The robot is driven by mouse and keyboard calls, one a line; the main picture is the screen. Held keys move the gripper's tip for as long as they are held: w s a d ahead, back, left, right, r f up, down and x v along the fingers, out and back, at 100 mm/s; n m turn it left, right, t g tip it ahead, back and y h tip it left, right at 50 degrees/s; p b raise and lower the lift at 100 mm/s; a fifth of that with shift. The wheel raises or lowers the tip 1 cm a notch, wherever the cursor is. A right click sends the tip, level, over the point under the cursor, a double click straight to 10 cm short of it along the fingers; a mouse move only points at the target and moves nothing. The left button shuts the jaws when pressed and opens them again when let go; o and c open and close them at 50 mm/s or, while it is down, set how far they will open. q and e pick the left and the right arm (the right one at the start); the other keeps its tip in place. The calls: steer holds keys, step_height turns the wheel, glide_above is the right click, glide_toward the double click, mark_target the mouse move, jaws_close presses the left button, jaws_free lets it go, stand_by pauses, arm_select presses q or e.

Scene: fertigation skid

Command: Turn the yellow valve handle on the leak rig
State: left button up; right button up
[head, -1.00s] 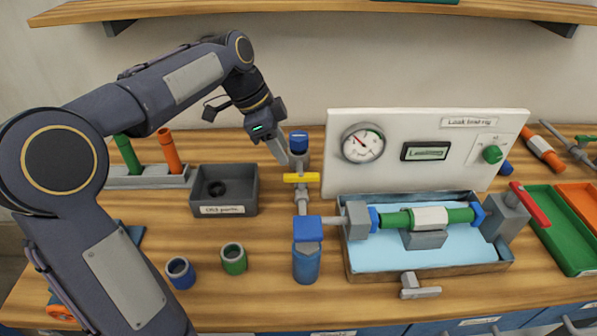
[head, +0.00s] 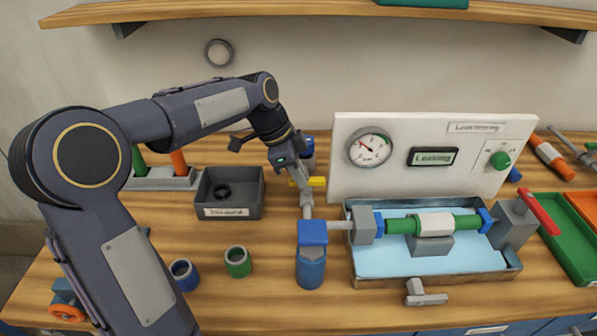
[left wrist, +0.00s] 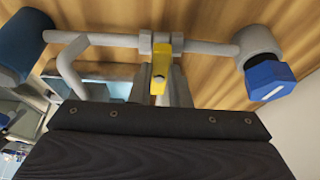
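The yellow valve handle (head: 317,182) is on the grey pipe left of the leak test panel (head: 350,130). In the left wrist view the handle (left wrist: 161,62) lies across the pipe (left wrist: 210,48). My left gripper (head: 300,183) is at the valve and hides part of the handle in the head view. In the left wrist view its grey fingers (left wrist: 162,88) are close on either side of the handle's near end. I cannot tell whether they press on it. The panel's display (head: 433,157) reads "Leaking". My right gripper is out of view.
A blue-capped fitting (head: 308,145) stands behind the valve, and a blue cylinder (head: 311,265) stands in front. The tray (head: 358,274) holding the green pipe rig is to the right. A dark parts bin (head: 230,212) is to the left. Two small cups stand on the bench in front.

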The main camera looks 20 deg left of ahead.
arm_select(q)
jaws_close()
steer(key=shift+n, duration=0.3)
steer(key=n, duration=0.2)
steer(key=t, duration=0.1)
steer(key=shift+s+d+n+y+b, duration=0.2)
steer(key=shift+s+n+y+b, duration=0.1)
steer(key=shift+n+b, duration=0.1)
steer(key=n, duration=0.2)
steer(key=n+t+y, duration=0.1)
steer(key=n, duration=0.1)
steer(key=d+n+y, duration=0.1)
steer(key=n, duration=0.1)
steer(key=shift+s, duration=0.15)
steer(key=n, duration=0.1)
steer(key=n+y, duration=0.1)
steer(key=n, duration=0.1)
steer(key=shift+d+n+t+y+b, duration=0.25)
steer(key=shift+n+t+y+b, duration=0.05)
steer(key=shift+n+b, duration=0.1)
steer(key=shift+d+n+y+b, duration=0.2)
steer(key=shift+n+y, duration=0.25)
steer(key=shift+n, duration=0.7)
steer(key=shift+d+n+y+b, duration=0.15)
steer(key=shift+n+y, duration=0.3)
steer(key=shift+n, duration=0.7)
steer(key=o, duration=0.6)
jaws_free()
